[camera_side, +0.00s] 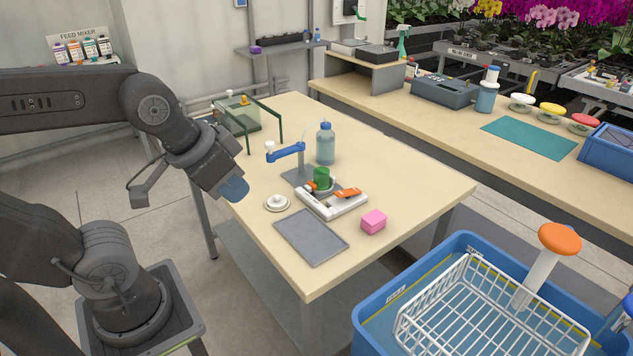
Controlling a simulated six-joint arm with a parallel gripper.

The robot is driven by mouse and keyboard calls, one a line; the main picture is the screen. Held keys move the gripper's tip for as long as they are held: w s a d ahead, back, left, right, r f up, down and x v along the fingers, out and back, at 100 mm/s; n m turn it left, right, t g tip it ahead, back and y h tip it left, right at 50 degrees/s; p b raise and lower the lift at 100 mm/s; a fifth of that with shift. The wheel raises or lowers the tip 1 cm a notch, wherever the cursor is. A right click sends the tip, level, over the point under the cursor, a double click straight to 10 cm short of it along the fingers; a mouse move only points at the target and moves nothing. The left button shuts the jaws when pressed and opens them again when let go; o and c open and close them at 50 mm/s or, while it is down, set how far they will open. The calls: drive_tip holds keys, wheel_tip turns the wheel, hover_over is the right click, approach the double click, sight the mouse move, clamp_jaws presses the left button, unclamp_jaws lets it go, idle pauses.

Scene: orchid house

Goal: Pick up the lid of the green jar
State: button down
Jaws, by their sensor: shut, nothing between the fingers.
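A small green jar (321,176) stands on the table, with a white and orange device (335,200) around or just in front of its base. A round white lid-like piece with a knob (277,203) lies on the table to the left of the jar. I cannot tell whether it belongs to the jar, or whether the jar's top is covered. My gripper (234,189), blue at its tip, is shut and empty. It is above the table's left edge, up and left of the white piece, apart from it and from the jar.
A blue-armed stand (286,152) and a blue-capped bottle (326,145) are behind the jar. A grey tray (310,237) and a pink block (373,221) are in front. A clear green-edged box (237,118) is at the back left. The table's right side is bare.

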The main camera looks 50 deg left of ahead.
drive_tip(key=c, duration=1.8)
unclamp_jaws()
drive_tip(key=o, duration=1.6)
drive_tip(key=m+g, duration=0.6)
drive_tip(key=m, duration=0.7)
hover_over(278, 197)
wheel_tip(278, 197, down, 14)
drive_tip(key=r, duration=0.1)
drive_tip(key=f, duration=0.8)
drive_tip(key=shift+w+a+f, duration=0.1)
drive_tip(key=shift+w+f, duration=0.1)
drive_tip(key=shift+s+f, duration=0.15)
drive_tip(key=shift+f, duration=2.8)
